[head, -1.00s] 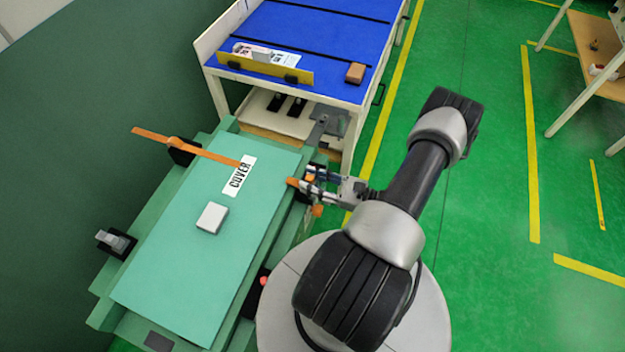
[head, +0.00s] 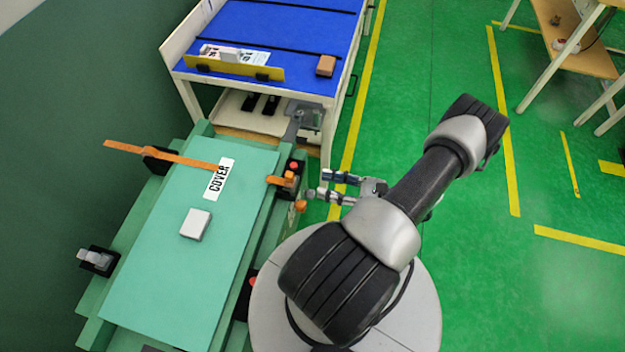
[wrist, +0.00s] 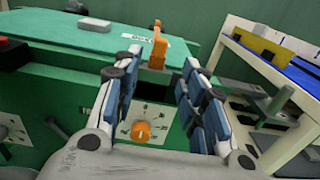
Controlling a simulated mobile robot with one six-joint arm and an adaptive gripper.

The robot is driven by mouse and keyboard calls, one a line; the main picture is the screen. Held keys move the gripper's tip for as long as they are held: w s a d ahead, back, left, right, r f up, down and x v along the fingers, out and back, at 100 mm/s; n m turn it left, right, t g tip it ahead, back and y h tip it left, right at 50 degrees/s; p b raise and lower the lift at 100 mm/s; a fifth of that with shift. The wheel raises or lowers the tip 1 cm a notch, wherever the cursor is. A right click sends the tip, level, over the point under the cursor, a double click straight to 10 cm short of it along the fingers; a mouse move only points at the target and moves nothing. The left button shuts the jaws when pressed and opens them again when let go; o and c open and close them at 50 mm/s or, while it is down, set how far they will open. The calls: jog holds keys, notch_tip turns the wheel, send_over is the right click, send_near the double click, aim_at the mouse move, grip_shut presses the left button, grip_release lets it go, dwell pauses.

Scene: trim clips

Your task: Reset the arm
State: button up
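My gripper (head: 328,186) is to the right of the green bench with the panel marked COVER (head: 217,245). In the wrist view my gripper (wrist: 160,92) is open, with its blue-padded fingers apart and nothing between them. An orange clip lever (head: 283,180) stands at the panel's right edge, apart from the fingertips. It also shows in the wrist view (wrist: 158,47) beyond the gap between the fingers. A long orange strap (head: 170,156) lies across the panel's far left part.
A white block (head: 195,224) rests on the panel. An orange dial (wrist: 141,131) is on the bench's side, near the fingers in view. A blue-topped cart (head: 285,28) holding a brown block (head: 326,66) stands behind.

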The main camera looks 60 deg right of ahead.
jog(key=shift+s+d, duration=0.2)
jog(key=shift+s, duration=0.45)
